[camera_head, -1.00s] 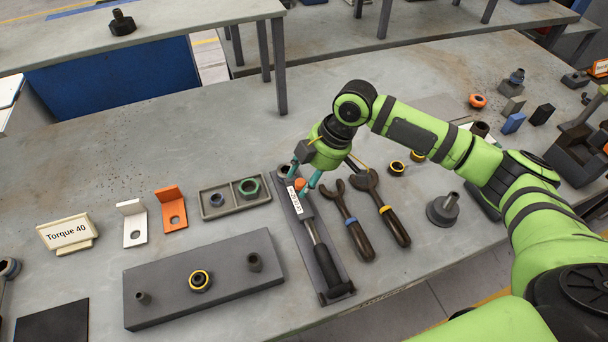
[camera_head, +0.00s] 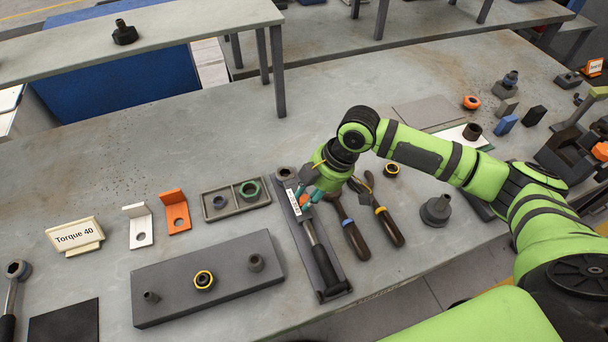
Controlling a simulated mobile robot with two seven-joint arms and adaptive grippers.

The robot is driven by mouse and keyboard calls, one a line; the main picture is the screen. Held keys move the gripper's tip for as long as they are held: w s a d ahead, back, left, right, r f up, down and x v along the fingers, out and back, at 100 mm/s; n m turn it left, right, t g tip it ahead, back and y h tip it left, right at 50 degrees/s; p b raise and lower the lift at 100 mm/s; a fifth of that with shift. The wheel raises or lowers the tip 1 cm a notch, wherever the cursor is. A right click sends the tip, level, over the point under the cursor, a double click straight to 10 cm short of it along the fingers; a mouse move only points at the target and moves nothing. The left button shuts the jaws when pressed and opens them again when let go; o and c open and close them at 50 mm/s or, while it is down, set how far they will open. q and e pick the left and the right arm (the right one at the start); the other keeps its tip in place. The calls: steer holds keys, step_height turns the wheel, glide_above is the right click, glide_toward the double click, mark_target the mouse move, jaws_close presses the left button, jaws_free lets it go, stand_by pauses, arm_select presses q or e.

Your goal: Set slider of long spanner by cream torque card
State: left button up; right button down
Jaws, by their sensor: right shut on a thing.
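The long spanner (camera_head: 315,240) lies on a narrow dark tray (camera_head: 339,298), its dark grip toward the table's front edge. A white scale label (camera_head: 294,204) lies along its upper part. A small orange slider (camera_head: 304,199) shows beside the label, partly hidden by my right gripper. My right gripper (camera_head: 303,201) points down at the spanner, its teal fingertips shut on the slider. My left gripper is not in view.
Two spanners or pliers with blue (camera_head: 356,241) and orange-banded (camera_head: 389,228) handles lie close right of the tray. A two-part tray (camera_head: 236,198) and a grey block (camera_head: 210,278) stand left. Another spanner (camera_head: 10,300) lies at the far left edge.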

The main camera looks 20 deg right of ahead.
steer(key=shift+s+p, duration=0.3)
steer(key=shift+s, duration=0.6)
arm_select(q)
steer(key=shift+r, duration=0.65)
arm_select(e)
steer(key=shift+w+f, duration=0.1)
steer(key=c, duration=1.1)
jaws_free()
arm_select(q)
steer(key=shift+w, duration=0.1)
